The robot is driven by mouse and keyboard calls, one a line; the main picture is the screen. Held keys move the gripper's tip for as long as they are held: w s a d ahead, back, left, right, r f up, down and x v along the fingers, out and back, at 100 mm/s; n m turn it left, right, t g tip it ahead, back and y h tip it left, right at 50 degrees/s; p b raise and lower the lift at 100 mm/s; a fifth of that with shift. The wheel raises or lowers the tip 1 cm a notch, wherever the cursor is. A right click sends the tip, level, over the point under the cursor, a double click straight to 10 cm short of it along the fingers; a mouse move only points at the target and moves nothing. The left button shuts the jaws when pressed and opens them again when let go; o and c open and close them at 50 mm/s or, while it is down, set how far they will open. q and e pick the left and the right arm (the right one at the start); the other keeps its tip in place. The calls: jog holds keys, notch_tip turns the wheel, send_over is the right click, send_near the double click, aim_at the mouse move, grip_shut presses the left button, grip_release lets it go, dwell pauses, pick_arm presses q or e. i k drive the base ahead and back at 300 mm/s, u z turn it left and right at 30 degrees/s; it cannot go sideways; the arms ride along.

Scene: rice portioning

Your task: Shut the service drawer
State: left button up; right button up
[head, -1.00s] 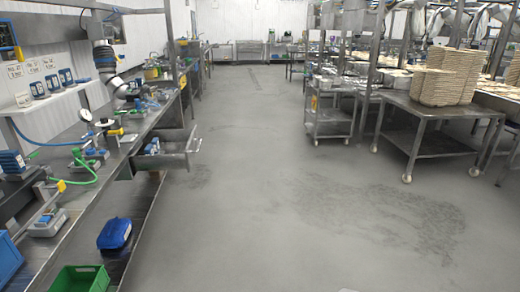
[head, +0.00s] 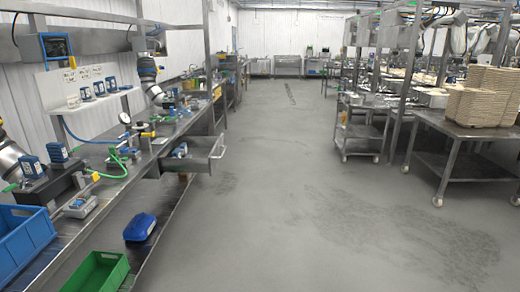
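The service drawer (head: 200,163) is a grey metal drawer under the long steel workbench on the left in the head view. It stands pulled out toward the aisle, with its light handle (head: 218,146) at the right end. A small blue and white item (head: 180,150) shows inside it. Neither of my grippers is in view.
The steel workbench (head: 150,158) carries a gauge, hoses and blue devices. A blue case (head: 139,227) and a green crate (head: 98,275) are on the lower shelf. Wheeled steel tables (head: 465,130) stand right. The floor (head: 290,200) between is clear.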

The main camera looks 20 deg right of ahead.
aim_at(206, 152)
jog(key=z, duration=0.5)
jog(key=i, duration=1.3)
jog(key=z, duration=0.65)
jog(key=i, duration=2)
jog(key=u, duration=2.15)
